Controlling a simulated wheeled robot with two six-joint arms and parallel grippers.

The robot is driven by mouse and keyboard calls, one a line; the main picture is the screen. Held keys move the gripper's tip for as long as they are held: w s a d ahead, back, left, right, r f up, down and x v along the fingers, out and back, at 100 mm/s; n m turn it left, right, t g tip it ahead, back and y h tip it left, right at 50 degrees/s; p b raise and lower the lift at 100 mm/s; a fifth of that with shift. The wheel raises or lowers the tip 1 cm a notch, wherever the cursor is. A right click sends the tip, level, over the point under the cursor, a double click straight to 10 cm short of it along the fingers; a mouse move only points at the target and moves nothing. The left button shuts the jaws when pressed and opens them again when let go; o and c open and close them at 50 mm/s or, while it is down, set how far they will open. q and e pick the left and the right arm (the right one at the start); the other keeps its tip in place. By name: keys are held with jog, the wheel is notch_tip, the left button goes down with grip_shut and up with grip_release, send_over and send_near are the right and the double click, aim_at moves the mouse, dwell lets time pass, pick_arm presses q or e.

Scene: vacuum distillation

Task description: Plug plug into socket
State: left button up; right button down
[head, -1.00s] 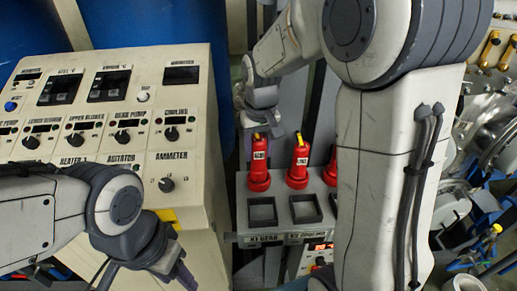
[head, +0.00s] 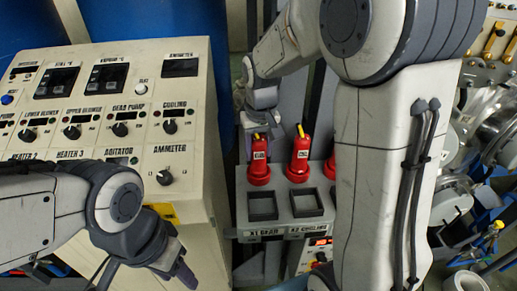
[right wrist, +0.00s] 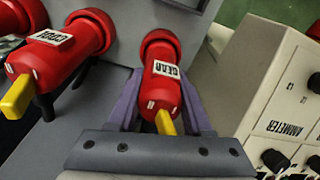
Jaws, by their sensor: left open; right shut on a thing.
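The red plug marked GEAR (head: 259,168) stands upright at the left of the row on the grey shelf. My right gripper (head: 253,143) reaches down to it from behind. In the right wrist view its purple fingers lie on both sides of this plug (right wrist: 163,88), shut on it, with the yellow end toward the camera. An empty square socket frame (head: 262,206) is in front of this plug, above a label that seems to read X1 GEAR. My left gripper (head: 178,272) is open and empty, low in front of the control panel.
A second red plug (head: 299,160) stands close to the right, and a third (head: 331,168) is partly hidden by my right arm. Another square frame (head: 306,202) is in front of the second plug. The control panel (head: 190,140) stands left of the shelf.

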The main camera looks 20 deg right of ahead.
jog(key=shift+c, duration=1.2)
grip_release()
jog(key=shift+f, duration=0.1)
pick_arm(q)
jog(key=shift+f, duration=0.1)
pick_arm(e)
jog(key=r, duration=0.3)
jog(key=s+r+b, duration=0.1)
jog(key=r, duration=0.6)
jog(key=shift+s+r+b, duration=0.15)
jog(key=shift+r+b, duration=0.05)
jog(key=shift+b, duration=0.15)
pick_arm(q)
jog(key=shift+f, duration=0.85)
